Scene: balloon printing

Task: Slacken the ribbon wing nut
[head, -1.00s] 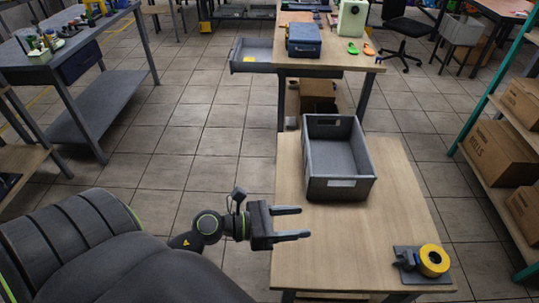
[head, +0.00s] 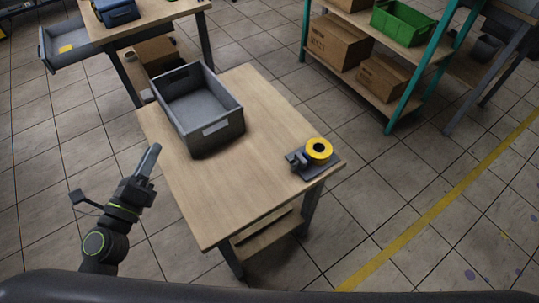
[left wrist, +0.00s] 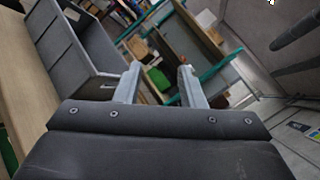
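A yellow ribbon roll (head: 319,149) sits on a dark grey base plate (head: 327,166) near the right corner of the wooden table (head: 230,185). A small dark grey block (head: 297,160) stands at its left side. The wing nut is too small to make out. My left gripper (head: 149,160) is beside the table's left edge, well to the left of the ribbon roll. In the left wrist view my left gripper (left wrist: 160,82) has its two fingers apart with nothing between them. My right gripper is not in view.
A grey open crate (head: 222,130) stands on the far left part of the table. The tabletop between crate and ribbon roll is clear. A shelf with cardboard boxes (head: 338,42) and a green bin (head: 402,20) stands at the back right.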

